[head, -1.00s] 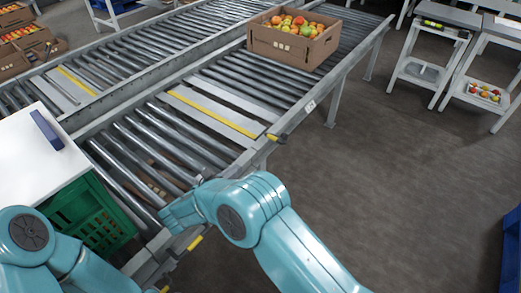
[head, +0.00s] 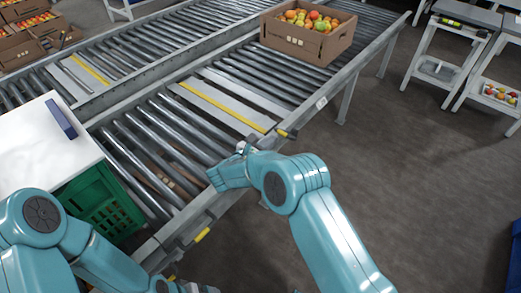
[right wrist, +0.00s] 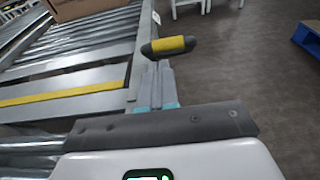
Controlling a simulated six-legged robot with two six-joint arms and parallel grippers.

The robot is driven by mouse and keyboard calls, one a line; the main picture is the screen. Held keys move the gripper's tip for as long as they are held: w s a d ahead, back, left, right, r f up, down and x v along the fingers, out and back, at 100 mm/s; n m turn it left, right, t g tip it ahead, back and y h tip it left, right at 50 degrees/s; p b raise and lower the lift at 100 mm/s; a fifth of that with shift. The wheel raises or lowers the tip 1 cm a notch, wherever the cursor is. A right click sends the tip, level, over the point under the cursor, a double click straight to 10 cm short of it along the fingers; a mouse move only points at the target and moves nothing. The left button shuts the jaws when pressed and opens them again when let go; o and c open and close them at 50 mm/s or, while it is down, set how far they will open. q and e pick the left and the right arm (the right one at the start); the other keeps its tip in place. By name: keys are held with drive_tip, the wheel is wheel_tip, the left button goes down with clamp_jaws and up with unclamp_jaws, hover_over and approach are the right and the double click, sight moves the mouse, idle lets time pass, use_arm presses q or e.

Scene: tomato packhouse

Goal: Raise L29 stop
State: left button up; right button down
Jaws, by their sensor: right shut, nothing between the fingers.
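A roller conveyor stop, a grey plate with a yellow strip (head: 222,107), lies flat across the near lane. A dark lever handle with a yellow band (head: 284,133) sticks out from the rail at its near end. The handle also shows in the right wrist view (right wrist: 175,45). My right gripper (head: 242,149) is at the rail just left of the handle. In the right wrist view its shut, empty fingers (right wrist: 155,84) point towards the handle; I cannot tell whether they touch it. My left gripper (head: 198,288) is cut off at the bottom edge. No L29 lettering is readable.
An open carton of tomatoes (head: 306,35) stands on the rollers beyond the stop. A second yellow handle (head: 202,235) is on the near rail. A white table (head: 40,150) and a green crate (head: 103,203) are at left.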

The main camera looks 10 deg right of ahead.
drive_tip(key=shift+w+d+r, duration=0.25)
drive_tip(key=shift+w+d, duration=0.05)
drive_tip(key=shift+d, duration=0.1)
drive_tip(key=shift+r, duration=0.1)
